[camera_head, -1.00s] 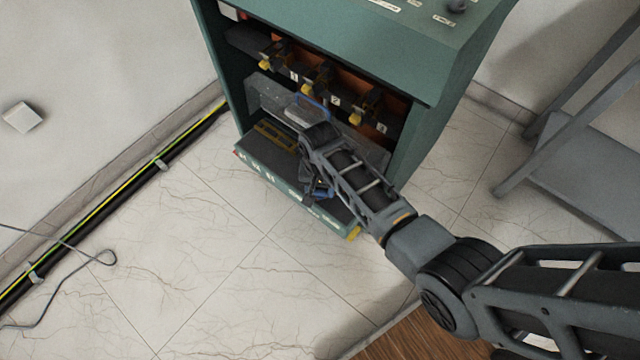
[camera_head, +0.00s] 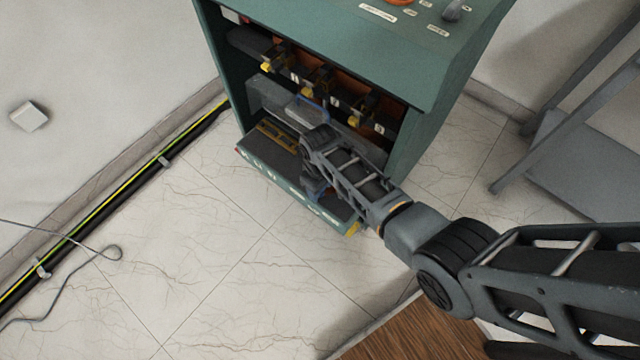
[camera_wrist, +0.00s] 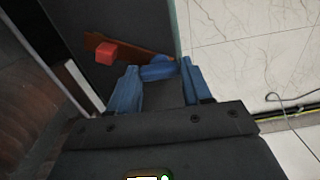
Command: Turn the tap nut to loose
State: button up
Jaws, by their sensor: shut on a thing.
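In the wrist view, my gripper (camera_wrist: 160,67) has its two blue fingers on either side of a small rounded blue piece (camera_wrist: 157,72), which looks like the tap nut. It is held between the fingertips, beside a brown bar (camera_wrist: 128,48) with a red block (camera_wrist: 105,53) at its left. In the head view, my gripper (camera_head: 318,188) is low inside the open front of the green cabinet (camera_head: 340,45). My own arm hides most of it there, and the nut cannot be made out.
Inside the cabinet, several black terminals with yellow ends (camera_head: 318,82) stand above the arm. The cabinet walls are close on both sides. A black and yellow cable (camera_head: 120,200) runs along the wall at left. A grey metal frame (camera_head: 580,150) stands at right.

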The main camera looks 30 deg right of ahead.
jog(key=n+p, duration=0.1)
jog(key=n, duration=0.4)
jog(key=shift+n, duration=0.3)
jog(key=n, duration=0.5)
jog(key=shift+n+p, duration=0.3)
jog(key=shift+n, duration=0.1)
jog(key=o, duration=1.1)
jog(key=shift+c, duration=0.2)
